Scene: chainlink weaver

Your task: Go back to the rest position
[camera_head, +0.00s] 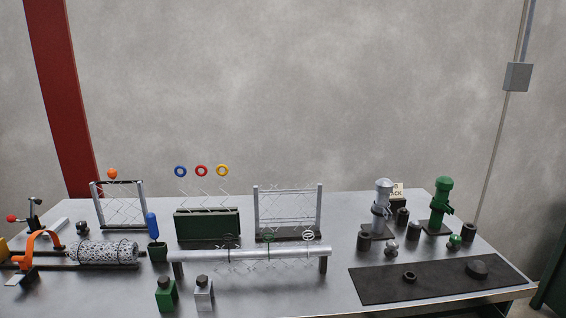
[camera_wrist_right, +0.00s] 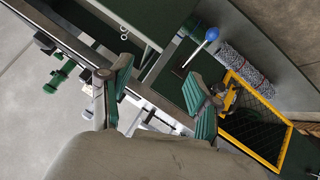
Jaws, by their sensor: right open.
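My right gripper (camera_wrist_right: 160,88) shows in the right wrist view with its two green-padded fingers spread apart. I see nothing held between them. Parts of a bench and its equipment lie beyond the fingers, with a gap that I cannot measure. Neither gripper shows in the head view, and my left gripper is in no view.
The metal workbench (camera_head: 340,290) carries wire mesh frames (camera_head: 287,211), a mesh roll (camera_head: 103,252), a horizontal bar (camera_head: 250,254), a green press (camera_head: 441,205) and a dark mat (camera_head: 435,282). The wrist view shows a yellow-framed mesh panel (camera_wrist_right: 286,137) and a blue-topped handle (camera_wrist_right: 212,34).

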